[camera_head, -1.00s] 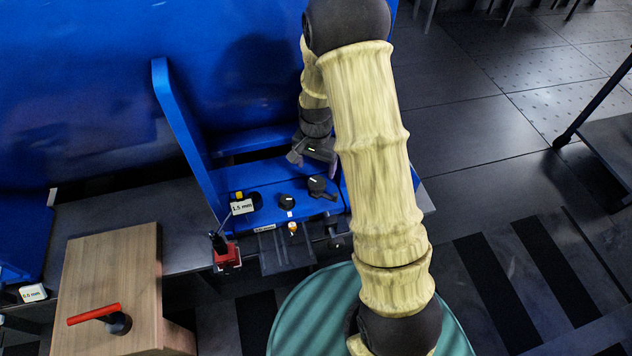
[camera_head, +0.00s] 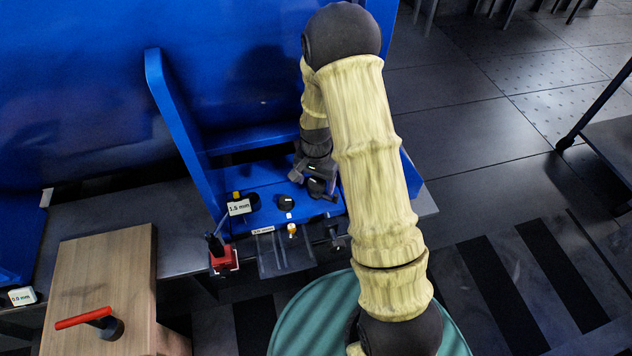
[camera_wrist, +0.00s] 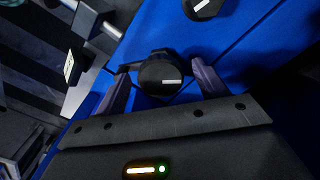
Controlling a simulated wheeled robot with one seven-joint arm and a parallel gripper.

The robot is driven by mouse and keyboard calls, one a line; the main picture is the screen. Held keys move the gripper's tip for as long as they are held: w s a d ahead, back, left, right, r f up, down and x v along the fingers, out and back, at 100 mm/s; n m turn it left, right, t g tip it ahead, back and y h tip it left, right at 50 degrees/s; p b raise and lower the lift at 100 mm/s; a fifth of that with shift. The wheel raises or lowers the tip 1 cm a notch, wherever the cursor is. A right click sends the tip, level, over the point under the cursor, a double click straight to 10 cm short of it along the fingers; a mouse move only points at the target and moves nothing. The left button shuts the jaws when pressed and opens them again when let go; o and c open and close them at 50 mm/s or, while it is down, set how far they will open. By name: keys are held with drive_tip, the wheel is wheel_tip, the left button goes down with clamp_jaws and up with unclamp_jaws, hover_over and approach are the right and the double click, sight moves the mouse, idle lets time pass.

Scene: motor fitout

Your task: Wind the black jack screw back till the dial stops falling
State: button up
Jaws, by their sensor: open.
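A round black knob with a white mark (camera_wrist: 160,76) sits on the blue bracket between my gripper's fingers in the wrist view. My gripper (camera_wrist: 160,72) is open, one finger on each side of it; I cannot tell whether they touch. In the head view my gripper (camera_head: 314,172) is over the right part of the bracket and partly covers this knob. A second black knob with a white mark (camera_head: 286,202) is to its left, and also shows in the wrist view (camera_wrist: 203,7). I cannot tell for sure which part is the jack screw. The dial is not clearly seen.
A "1.5 mm" tag (camera_head: 239,207) stands on the bracket, by an upright blue plate (camera_head: 178,125). A red block (camera_head: 224,258) and brass knob (camera_head: 292,230) are at the front edge. A wooden box (camera_head: 105,270) with a red-handled tool (camera_head: 85,318) is left.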

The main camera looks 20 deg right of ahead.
drive_tip(key=c, duration=1)
drive_tip(key=shift+r+n+p, duration=0.15)
drive_tip(key=shift+n+p, duration=0.35)
drive_tip(key=shift+p, duration=0.1)
drive_tip(key=shift+n+p, duration=1)
drive_tip(key=n+p, duration=0.4)
drive_tip(key=shift+d+r, duration=0.1)
drive_tip(key=shift+d, duration=0.05)
drive_tip(key=n+p, duration=0.3)
drive_tip(key=n, duration=0.2)
drive_tip(key=shift+d, duration=0.1)
drive_tip(key=shift+w+n+p, duration=0.1)
drive_tip(key=shift+n+p, duration=1.15)
drive_tip(key=shift+n, duration=0.75)
drive_tip(key=shift+f, duration=0.2)
